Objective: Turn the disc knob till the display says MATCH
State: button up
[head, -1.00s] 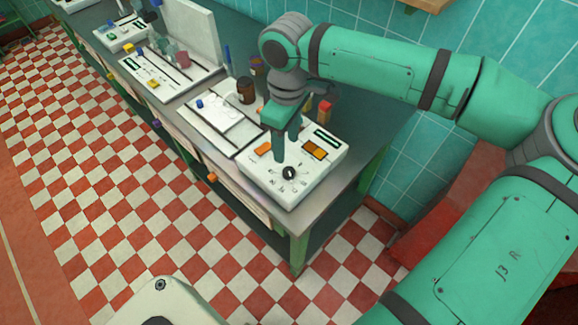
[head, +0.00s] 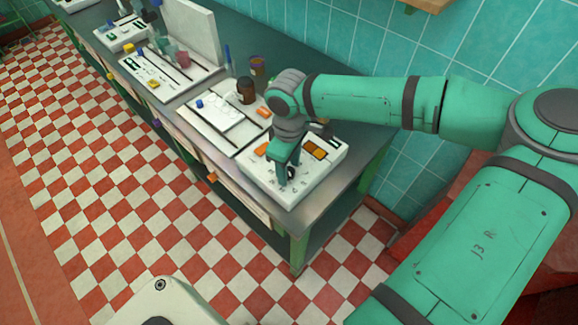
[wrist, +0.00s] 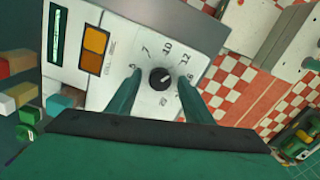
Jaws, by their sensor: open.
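The black disc knob (wrist: 160,78) sits on a white panel with a ring of printed numbers, among them 7, 10 and 12. Its pointer mark is aimed toward the upper right in the wrist view. My gripper (wrist: 157,88) is open, with one green finger on each side of the knob and a gap to it on both sides. In the head view my gripper (head: 286,176) is low over the panel and partly covers the knob (head: 292,173). The display (wrist: 58,36) is a narrow dark window with a green tint; I cannot read any word on it.
Coloured blocks (wrist: 22,95) stand beside the panel. Further panels, a brown jar (head: 246,90) and an upright white board (head: 192,35) stand along the bench. The bench's front edge drops to a checkered floor (head: 100,190).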

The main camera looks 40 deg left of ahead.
jog(key=c, duration=1.1)
jog(key=shift+m, duration=0.3)
jog(key=m, duration=0.4)
jog(key=shift+m, duration=1.6)
jog(key=o, duration=1.1)
